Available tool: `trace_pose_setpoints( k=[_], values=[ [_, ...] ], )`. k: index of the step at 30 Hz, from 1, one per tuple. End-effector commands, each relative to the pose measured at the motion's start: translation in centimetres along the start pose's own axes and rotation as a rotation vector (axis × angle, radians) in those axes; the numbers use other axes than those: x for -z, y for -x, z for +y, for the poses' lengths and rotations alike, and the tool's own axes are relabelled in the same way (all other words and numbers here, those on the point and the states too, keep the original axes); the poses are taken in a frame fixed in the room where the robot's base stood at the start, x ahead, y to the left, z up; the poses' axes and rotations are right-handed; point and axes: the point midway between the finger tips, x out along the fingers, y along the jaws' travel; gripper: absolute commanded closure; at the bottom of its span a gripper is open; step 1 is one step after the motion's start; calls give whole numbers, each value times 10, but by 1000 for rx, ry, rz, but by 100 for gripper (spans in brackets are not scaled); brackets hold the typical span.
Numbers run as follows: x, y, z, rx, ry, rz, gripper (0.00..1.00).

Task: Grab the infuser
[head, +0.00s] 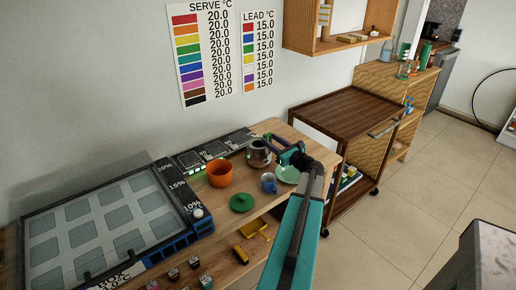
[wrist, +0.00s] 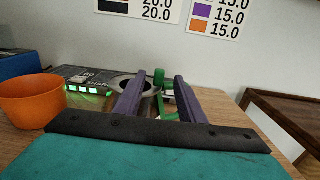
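A small green upright piece (wrist: 159,77) with a green loop below it shows between my fingers in the wrist view. It may be the infuser's handle, but I cannot tell for sure. My gripper (wrist: 157,88) has its two purple fingers apart, with a visible gap around the green piece. A grey metal pot (head: 258,154) stands just left of my gripper in the head view. Its round rim (wrist: 122,84) shows partly behind the left finger in the wrist view. The infuser's body is not clearly visible.
An orange bowl (head: 220,173), a green lid-like disc (head: 241,202), a blue mug (head: 269,183) and a pale green dish (head: 288,174) stand close by on the wooden top. A panel with green lights (wrist: 90,88) lies behind. A dark wood cart (head: 345,112) stands to the right.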

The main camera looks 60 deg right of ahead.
Motion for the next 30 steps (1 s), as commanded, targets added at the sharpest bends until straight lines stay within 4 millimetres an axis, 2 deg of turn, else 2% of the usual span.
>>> trace_pose_setpoints(
  k=[1,6,22,30],
  values=[
    [-1,-9,-1,-2,-1,0,64],
    [-1,-26,-1,-1,-1,0,64],
    [0,-33,1,-2,-1,0,64],
    [-1,-56,1,-3,-1,0,64]
  ],
)
